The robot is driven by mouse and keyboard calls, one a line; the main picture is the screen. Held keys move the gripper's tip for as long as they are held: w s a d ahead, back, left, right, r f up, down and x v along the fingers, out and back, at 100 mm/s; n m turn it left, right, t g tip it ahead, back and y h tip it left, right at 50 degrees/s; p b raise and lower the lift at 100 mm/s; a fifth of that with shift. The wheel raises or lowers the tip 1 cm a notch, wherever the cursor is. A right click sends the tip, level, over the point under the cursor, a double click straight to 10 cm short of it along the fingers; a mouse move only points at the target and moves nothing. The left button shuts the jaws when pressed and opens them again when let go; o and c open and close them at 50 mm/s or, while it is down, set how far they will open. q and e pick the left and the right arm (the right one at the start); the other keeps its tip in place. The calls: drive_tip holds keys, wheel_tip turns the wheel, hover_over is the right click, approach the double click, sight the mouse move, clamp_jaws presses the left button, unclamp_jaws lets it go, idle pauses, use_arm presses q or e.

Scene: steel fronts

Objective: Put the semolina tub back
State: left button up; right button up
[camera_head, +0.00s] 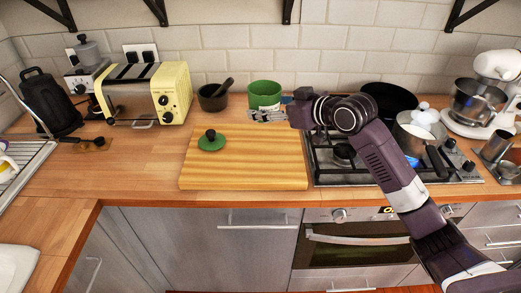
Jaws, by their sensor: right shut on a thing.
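The green semolina tub (265,92) stands upright at the back of the counter, near the tiled wall and left of the hob. Its top looks open. A green lid with a dark knob (211,142) lies on the wooden board. My right arm reaches in from the lower right. My right gripper (267,116) is at the tub's lower front and is shut on the tub; the fingers hide its lower part. I cannot tell whether the tub's base touches the counter. My left gripper is not in view.
A dark mortar with pestle (213,97) stands just left of the tub, with a yellow toaster (171,92) further left. The wooden board (245,168) is in front. Right is the gas hob (335,166) with a pan (390,98) and a pot (418,133).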

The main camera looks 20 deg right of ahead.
drive_tip(key=p, duration=0.1)
hover_over(267, 158)
wheel_tip(267, 158, down, 10)
drive_tip(key=shift+a+f, duration=0.1)
drive_tip(key=shift+f, duration=0.65)
wheel_tip(267, 158, down, 4)
drive_tip(key=shift+f, duration=0.15)
drive_tip(key=o, duration=1.4)
